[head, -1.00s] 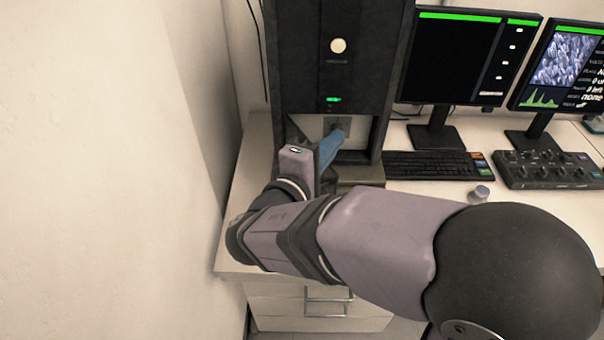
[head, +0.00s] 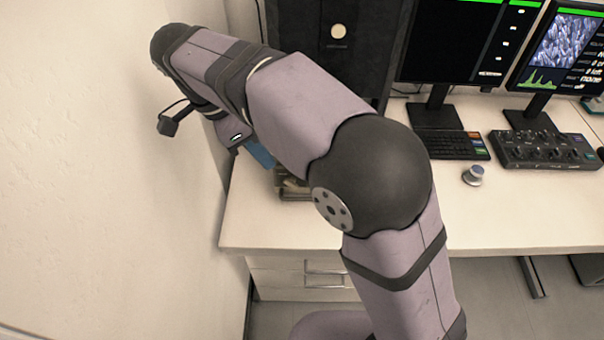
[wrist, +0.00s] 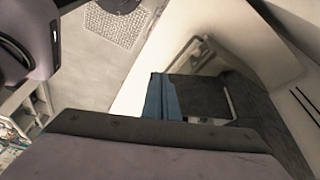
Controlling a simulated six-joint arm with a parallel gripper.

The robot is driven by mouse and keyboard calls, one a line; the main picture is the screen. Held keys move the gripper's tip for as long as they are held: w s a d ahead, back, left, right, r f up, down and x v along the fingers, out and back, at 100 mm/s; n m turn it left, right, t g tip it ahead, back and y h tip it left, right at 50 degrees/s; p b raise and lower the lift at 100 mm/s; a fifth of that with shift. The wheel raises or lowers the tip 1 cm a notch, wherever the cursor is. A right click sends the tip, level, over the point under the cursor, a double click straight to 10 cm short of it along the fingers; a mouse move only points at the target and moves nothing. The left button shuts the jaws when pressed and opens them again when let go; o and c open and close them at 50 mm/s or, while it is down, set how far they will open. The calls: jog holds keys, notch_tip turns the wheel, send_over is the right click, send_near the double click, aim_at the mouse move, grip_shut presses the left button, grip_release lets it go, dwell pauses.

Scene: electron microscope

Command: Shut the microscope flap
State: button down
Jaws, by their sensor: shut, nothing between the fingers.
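The dark microscope column (head: 345,65) stands at the back of the desk in the head view, with a round pale spot on its front. My arm crosses in front of its lower part and hides the opening there. I cannot make out the flap or how far it is open. My gripper (head: 262,155) is low at the microscope's left side, with its blue fingers partly visible below the arm. In the wrist view, the blue fingers (wrist: 163,98) are shut and empty, beside a dark surface whose identity I cannot tell.
The wall (head: 100,190) is close on the left of my arm. Two monitors (head: 455,40), a keyboard (head: 452,145), a control panel (head: 542,150) and a small cylinder (head: 473,176) stand on the desk to the right. The desk's front right (head: 510,220) is clear.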

jog(key=shift+d+m, duration=0.1)
jog(key=shift+m, duration=0.4)
jog(key=w+d+f+p, duration=0.2)
jog(key=d+f+p, duration=0.2)
jog(key=d+f, duration=0.3)
jog(key=shift+w+f, duration=0.2)
jog(key=shift+f, duration=1)
jog(key=shift+d, duration=0.15)
